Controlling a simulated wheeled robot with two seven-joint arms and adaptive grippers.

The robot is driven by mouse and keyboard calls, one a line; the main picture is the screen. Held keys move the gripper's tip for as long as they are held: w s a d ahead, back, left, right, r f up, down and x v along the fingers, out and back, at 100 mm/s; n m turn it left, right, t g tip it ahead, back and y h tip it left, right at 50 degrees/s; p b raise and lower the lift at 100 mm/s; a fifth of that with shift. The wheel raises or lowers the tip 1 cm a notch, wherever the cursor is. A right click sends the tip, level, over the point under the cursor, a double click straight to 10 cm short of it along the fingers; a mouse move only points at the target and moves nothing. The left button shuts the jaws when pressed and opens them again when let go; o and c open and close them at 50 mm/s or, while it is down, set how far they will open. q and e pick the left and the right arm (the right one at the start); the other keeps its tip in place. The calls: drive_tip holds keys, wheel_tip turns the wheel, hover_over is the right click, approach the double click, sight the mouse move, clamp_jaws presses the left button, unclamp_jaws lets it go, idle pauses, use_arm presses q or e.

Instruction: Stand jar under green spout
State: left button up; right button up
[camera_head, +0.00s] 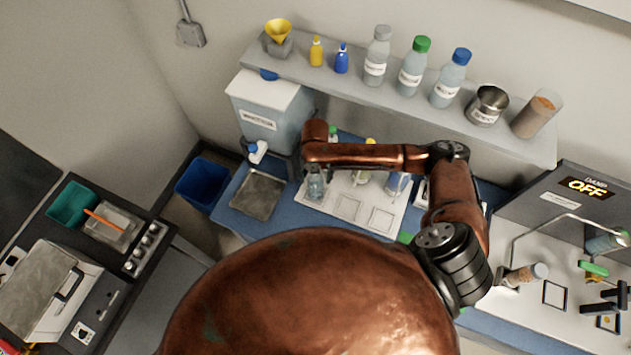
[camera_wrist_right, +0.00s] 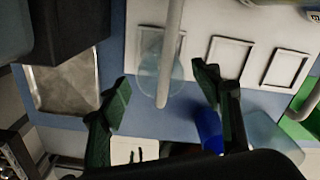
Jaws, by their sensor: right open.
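A clear glass jar (camera_head: 315,188) shows at the left end of the white board (camera_head: 405,200). In the right wrist view the round clear jar (camera_wrist_right: 150,75) overlaps the leftmost square outline, behind a pale tube. I cannot tell whether it stands on the board. My right gripper (camera_wrist_right: 162,88) is open, with a dark green fingertip on each side of the jar in that view; contact is not clear. In the head view my copper arm hides most of this gripper. A small green part (camera_head: 333,131), possibly the green spout, shows behind the arm. My left gripper is not in view.
Two empty square outlines (camera_wrist_right: 228,58) lie beside the jar. A metal tray (camera_head: 258,194) and a blue bin (camera_head: 203,184) are left of the board. A shelf (camera_head: 330,85) with several bottles is above. A dispenser box (camera_head: 268,105) stands behind the tray.

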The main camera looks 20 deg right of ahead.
wheel_tip(320, 180, up, 9)
drive_tip(key=shift+f+b, duration=0.2)
drive_tip(key=shift+b, duration=0.2)
idle(1.0)
